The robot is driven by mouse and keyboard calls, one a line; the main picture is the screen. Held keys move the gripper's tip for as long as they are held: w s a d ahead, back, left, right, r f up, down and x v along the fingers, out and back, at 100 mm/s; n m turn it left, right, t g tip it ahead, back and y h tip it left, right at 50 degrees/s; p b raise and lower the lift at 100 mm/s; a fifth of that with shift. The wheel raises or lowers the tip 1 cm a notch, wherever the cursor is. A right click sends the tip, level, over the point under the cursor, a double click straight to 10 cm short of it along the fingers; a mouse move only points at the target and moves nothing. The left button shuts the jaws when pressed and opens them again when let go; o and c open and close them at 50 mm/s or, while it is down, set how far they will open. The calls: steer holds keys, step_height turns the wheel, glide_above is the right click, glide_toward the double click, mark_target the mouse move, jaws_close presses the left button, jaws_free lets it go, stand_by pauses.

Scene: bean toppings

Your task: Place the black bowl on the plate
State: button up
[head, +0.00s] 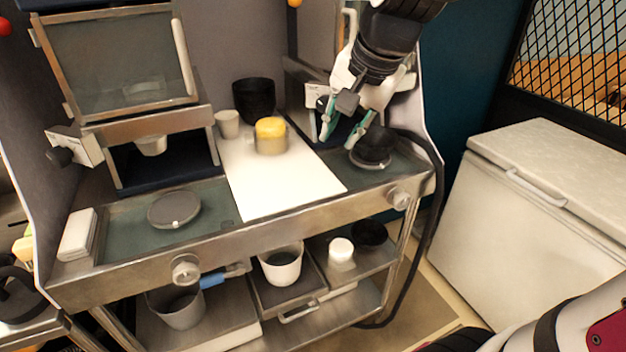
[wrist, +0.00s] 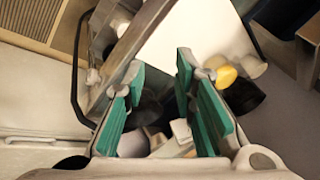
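A round dark object that looks like a black bowl (head: 376,143) sits on or just over a dark round plate (head: 368,160) at the right end of the counter. My gripper (head: 340,136) is open just left of and above it, pointing down, with nothing held that I can see. In the wrist view, my open gripper (wrist: 160,78) has teal fingers, with a dark rounded shape (wrist: 146,108) between them. A second grey round plate (head: 174,210) lies bare on the left of the counter. A taller black bowl-like container (head: 254,98) stands at the back.
A white board (head: 285,185) covers the middle of the counter. A metal cup with yellow contents (head: 271,138) and a pale cup (head: 228,124) stand at the back. A raised glass-fronted unit (head: 115,60) is at left. A white chest (head: 545,200) stands right.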

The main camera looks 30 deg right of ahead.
steer(key=s+a+f+n, duration=0.1)
steer(key=s+a+n, duration=0.3)
steer(key=s, duration=0.3)
steer(key=s+a+f+n, duration=0.1)
steer(key=s+a+n, duration=0.4)
steer(key=s+n, duration=0.1)
steer(key=shift+s+n, duration=0.4)
steer(key=shift+s, duration=0.35)
